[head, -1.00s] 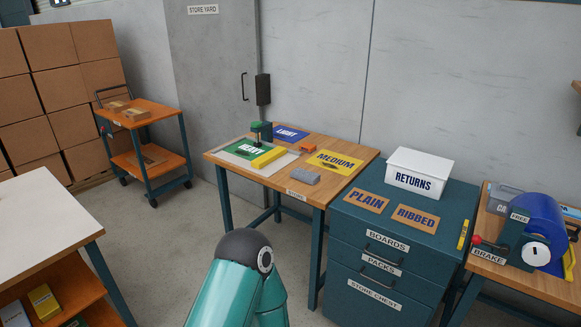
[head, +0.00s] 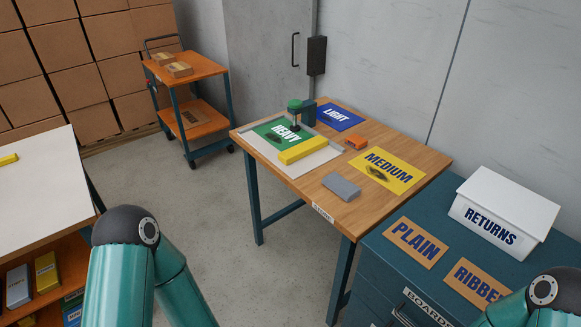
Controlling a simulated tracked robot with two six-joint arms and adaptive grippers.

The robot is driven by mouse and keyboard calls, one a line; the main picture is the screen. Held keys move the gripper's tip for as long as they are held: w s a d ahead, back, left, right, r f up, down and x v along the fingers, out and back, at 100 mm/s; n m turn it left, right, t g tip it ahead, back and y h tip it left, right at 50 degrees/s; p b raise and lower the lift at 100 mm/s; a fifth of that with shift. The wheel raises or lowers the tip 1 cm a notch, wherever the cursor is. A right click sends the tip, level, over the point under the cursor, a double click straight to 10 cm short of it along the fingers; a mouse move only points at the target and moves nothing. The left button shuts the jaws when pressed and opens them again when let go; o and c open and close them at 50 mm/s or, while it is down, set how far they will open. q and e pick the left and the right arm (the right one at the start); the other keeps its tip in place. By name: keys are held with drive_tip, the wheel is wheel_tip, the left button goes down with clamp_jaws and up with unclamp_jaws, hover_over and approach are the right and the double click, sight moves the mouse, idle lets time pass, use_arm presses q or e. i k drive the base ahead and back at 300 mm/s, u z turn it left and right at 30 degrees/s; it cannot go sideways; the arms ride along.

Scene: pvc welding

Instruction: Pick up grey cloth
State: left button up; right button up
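A small grey folded piece (head: 342,186), which looks like the grey cloth, lies near the front edge of the wooden table (head: 408,150). Teal arm links of mine show at the lower left and lower right, but neither gripper is in view. Nothing visible touches the grey piece.
The table also holds a green HEAVY card, a yellow bar (head: 303,150), a dark clamp-like device (head: 300,115), an orange block (head: 356,143), a blue LIGHT card and a yellow MEDIUM card (head: 390,168). A teal chest with a white RETURNS box (head: 503,214) stands right. An orange cart (head: 195,68) stands behind. Floor between is open.

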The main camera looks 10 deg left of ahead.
sight(347, 191)
drive_tip(key=u, duration=0.3)
drive_tip(key=i, duration=0.9)
drive_tip(key=u, duration=0.35)
drive_tip(key=k, duration=0.9)
drive_tip(key=u, duration=0.2)
drive_tip(key=i, duration=0.9)
drive_tip(key=z, duration=0.1)
